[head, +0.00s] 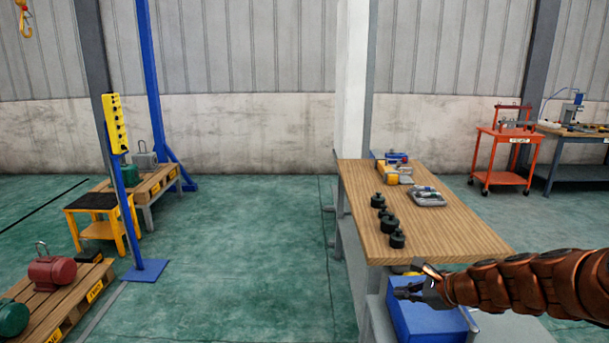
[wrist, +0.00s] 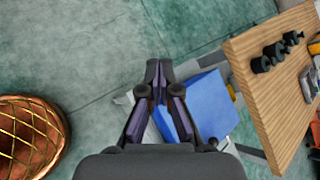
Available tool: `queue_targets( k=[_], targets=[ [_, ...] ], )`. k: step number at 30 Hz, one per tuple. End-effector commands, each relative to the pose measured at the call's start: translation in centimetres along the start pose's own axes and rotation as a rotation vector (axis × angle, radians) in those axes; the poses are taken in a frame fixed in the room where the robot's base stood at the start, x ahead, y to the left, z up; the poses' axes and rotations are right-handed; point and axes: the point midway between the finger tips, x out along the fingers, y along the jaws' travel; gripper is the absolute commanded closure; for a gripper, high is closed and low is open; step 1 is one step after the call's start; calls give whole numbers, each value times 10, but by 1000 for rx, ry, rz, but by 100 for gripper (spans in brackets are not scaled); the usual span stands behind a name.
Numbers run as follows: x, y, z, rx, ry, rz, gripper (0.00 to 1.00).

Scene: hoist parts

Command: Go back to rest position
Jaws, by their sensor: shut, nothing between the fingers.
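My gripper (head: 412,291) is at the lower right of the head view, in front of the workbench's near end and over a blue box. In the wrist view the gripper (wrist: 157,68) points away from the camera, its two fingertips together with nothing between them. My copper-coloured arm reaches in from the right edge of the head view. The blue box (head: 425,322) is low beside the bench, partly hidden by the gripper, and it also shows in the wrist view (wrist: 205,103).
A wooden workbench (head: 455,235) carries several black parts (head: 397,239), a grey tray (head: 427,197) and small items. A yellow control pendant (head: 115,122) hangs on a post at left. Pallets with motors (head: 52,272) stand lower left. An orange cart (head: 503,148) is behind. The middle floor is clear.

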Motion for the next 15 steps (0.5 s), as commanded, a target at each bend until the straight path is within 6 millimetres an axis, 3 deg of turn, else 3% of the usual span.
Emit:
queue_targets(
  k=[1,6,10,15],
  targets=[
    [-1,18,23,-105,-11,50,100],
    [-13,83,74,-436,-35,219,100],
    [-28,134,95,-675,-47,349,100],
    [-57,197,102,-961,-52,527,100]
  ],
)
